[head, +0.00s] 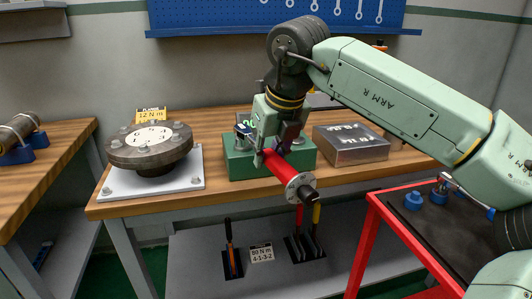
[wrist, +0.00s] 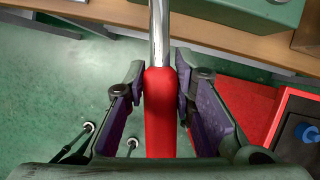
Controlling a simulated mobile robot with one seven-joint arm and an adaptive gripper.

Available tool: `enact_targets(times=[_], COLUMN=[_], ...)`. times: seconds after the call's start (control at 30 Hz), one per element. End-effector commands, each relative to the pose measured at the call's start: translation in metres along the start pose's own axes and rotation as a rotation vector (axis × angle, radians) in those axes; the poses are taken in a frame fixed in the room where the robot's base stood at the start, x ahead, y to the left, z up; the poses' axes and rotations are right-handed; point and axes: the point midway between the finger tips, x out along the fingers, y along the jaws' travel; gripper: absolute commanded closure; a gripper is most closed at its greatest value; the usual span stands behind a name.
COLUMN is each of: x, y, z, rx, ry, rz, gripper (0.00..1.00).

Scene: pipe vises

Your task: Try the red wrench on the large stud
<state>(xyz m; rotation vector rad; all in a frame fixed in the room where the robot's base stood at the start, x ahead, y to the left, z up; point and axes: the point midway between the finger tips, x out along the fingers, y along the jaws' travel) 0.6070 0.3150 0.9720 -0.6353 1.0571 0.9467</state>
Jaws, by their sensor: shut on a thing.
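The red wrench (head: 279,167) is in my gripper (head: 272,148), in front of the green block (head: 240,165) on the workbench. Its red handle slants toward the lower right, with a grey disc and dark end nearest the head camera. In the wrist view, the red handle (wrist: 160,115) lies between the purple pads of my gripper (wrist: 163,100), and a chrome shaft (wrist: 159,35) runs on from it. A dark round flange (head: 148,145) with several studs sits on a white plate at left. I cannot tell which stud is the large one.
A grey metal box (head: 350,145) stands right of the green block. Below the bench, a shelf holds racked tools with red, yellow and orange handles, and a label (head: 261,253). A red-framed cart (head: 440,220) with blue parts stands at right. A yellow sign (head: 151,115) stands behind the flange.

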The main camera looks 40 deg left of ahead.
Motion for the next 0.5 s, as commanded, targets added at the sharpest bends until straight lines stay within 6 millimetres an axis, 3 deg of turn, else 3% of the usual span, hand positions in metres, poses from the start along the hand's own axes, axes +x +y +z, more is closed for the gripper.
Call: enact_targets(times=[0.5], x=[-0.019], y=[0.0], z=[0.008], rx=[0.001], ry=[-0.003], rz=[-0.002], gripper=[1.0])
